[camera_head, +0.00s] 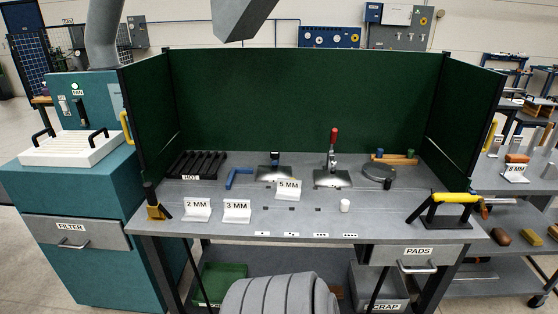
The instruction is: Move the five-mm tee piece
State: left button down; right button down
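A white card reading 5 MM (289,190) stands near the middle of the grey bench (385,215). I cannot make out a clear tee-shaped piece beside it; only small dark marks show on the bench near the card. Cards reading 2 MM (197,209) and 3 MM (237,211) stand to its left, closer to the front edge. A blue angled piece (239,177) lies behind the 3 MM card. A small white cylinder (344,205) stands right of the 5 MM card. Neither of my grippers is in view.
A black HOT rack (196,165) is at the back left. A red-handled clamp (333,150) stands at the back. A yellow-topped black frame (455,198) is at the right front. Green screens (305,100) enclose the back and sides. The bench right of the white cylinder is clear.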

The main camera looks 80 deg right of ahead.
aim_at(287, 189)
jog(key=z, duration=0.7)
jog(key=i, duration=0.8)
jog(key=z, duration=0.85)
